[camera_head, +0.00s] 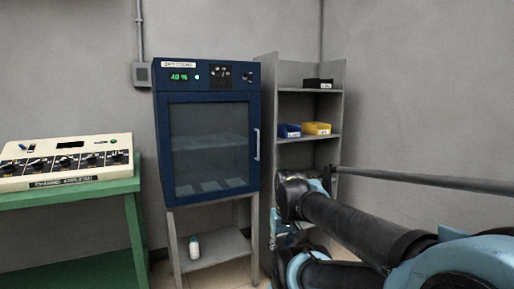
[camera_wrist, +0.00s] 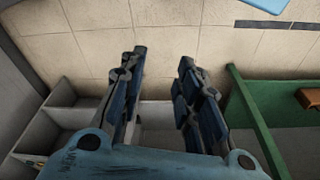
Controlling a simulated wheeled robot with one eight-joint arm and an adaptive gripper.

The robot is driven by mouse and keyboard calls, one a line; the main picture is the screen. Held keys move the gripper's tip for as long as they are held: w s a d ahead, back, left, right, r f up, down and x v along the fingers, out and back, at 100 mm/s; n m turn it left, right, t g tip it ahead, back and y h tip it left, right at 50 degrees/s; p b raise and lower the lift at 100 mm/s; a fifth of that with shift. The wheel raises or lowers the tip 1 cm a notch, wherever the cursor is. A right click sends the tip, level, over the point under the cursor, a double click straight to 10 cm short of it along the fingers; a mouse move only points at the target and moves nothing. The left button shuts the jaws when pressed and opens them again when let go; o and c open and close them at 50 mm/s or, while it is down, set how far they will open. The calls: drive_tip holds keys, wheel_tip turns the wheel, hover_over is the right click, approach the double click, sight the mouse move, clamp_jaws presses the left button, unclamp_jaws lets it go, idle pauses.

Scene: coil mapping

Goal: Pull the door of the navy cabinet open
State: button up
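The navy cabinet (camera_head: 163,125) stands on a grey stand against the back wall in the head view. Its glass-fronted door (camera_head: 210,150) looks closed, flush with the frame. A pale vertical handle (camera_head: 257,144) is on the door's right side. I cannot pick out the handle in the wrist view.
A grey shelf unit (camera_head: 338,110) with blue, yellow and black bins stands right of the cabinet. A green bench (camera_head: 100,199) bearing a cream instrument (camera_head: 70,160) is at left. A white bottle (camera_head: 194,247) stands under the cabinet. A long grey bar (camera_head: 430,181) spans the right.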

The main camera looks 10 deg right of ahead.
drive_tip(key=w+a+r+n+t+y, duration=0.2)
drive_tip(key=w+a+r+y, duration=0.3)
drive_tip(key=w, duration=0.6)
drive_tip(key=w+r+n+t+y, duration=0.25)
drive_tip(key=w+r, duration=0.45)
drive_tip(key=w, duration=0.5)
drive_tip(key=w+d+r+t+y, duration=0.1)
drive_tip(key=w+d+r+t, duration=0.35)
drive_tip(key=w+d, duration=0.35)
drive_tip(key=w+d+r+t, duration=0.4)
drive_tip(key=w+d+r, duration=0.2)
drive_tip(key=w, duration=0.5)
drive_tip(key=shift+n, duration=0.45)
drive_tip(key=x, duration=1.6)
drive_tip(key=shift+w+a+r, duration=0.1)
drive_tip(key=shift+w+a, duration=0.1)
drive_tip(key=shift+w, duration=0.15)
clamp_jaws()
